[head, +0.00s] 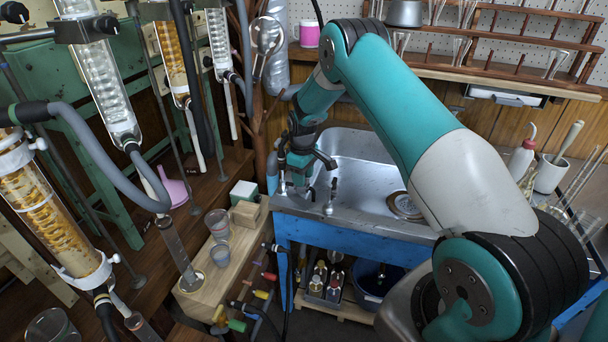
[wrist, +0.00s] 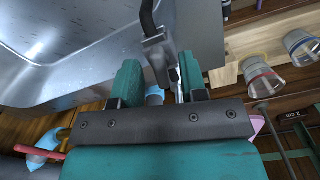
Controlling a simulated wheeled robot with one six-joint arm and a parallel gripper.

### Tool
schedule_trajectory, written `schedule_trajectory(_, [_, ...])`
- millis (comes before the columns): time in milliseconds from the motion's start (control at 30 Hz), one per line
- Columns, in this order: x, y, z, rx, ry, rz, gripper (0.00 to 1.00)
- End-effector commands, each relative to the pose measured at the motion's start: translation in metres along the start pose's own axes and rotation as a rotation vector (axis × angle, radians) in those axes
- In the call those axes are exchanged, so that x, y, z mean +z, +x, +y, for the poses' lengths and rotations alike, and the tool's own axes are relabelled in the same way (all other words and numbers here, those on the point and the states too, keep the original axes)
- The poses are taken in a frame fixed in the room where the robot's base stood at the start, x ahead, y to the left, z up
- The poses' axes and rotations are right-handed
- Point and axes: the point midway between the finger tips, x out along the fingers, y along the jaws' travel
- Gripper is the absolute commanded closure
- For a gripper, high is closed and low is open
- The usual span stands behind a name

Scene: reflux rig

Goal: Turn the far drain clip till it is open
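Small coloured clips or valves sit on thin tubes beside the wooden block in the head view. A red one (head: 270,276) is the farthest, a yellow one (head: 262,295) is nearer, and a green one (head: 236,325) is nearest. I cannot tell for sure which is the drain clip, or whether it is open. My gripper (head: 300,165) is by the sink's left corner, above and behind these clips. In the wrist view its two teal fingers (wrist: 163,80) stand apart. A dark curved spout or hose end (wrist: 158,55) shows at the gap, with no clear grip on it.
The steel sink (head: 355,155) lies right of my gripper, with a small tap (head: 329,200) on its edge. Glass condensers (head: 105,85) and grey hoses hang at left. Beakers (head: 218,222) stand on the wooden block (head: 240,265). Bottles and a dark bucket (head: 372,285) are under the sink.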

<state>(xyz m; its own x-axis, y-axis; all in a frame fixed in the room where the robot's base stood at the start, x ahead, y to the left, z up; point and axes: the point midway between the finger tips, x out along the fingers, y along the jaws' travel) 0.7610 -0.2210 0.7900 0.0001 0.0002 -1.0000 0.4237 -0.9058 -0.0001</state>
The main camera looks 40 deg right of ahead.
Motion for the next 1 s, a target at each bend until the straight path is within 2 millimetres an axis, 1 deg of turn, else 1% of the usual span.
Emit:
schedule_trajectory(67, [-0.0001, -0.0002, 0.0, 0.0, 0.0, 0.0, 0.61])
schedule_trajectory(100, [-0.0001, -0.0002, 0.0, 0.0, 0.0, 0.0, 0.65])
schedule_trajectory(167, [0.0, -0.0003, 0.0, 0.0, 0.0, 0.0, 0.79])
schedule_trajectory(200, [0.0, -0.0003, 0.0, 0.0, 0.0, 0.0, 0.88])
schedule_trajectory(267, [0.0, -0.0003, 0.0001, 0.0, 0.0, 0.0, 1.0])
schedule_trajectory(467, [0.0001, 0.0003, 0.0005, 0.001, -0.028, 0.0, 1.0])
schedule_trajectory(733, [-0.0001, 0.0001, 0.002, 0.002, -0.248, 0.001, 1.0])
schedule_trajectory(1000, [0.0001, -0.0008, 0.0025, 0.002, -0.271, 0.001, 1.0])
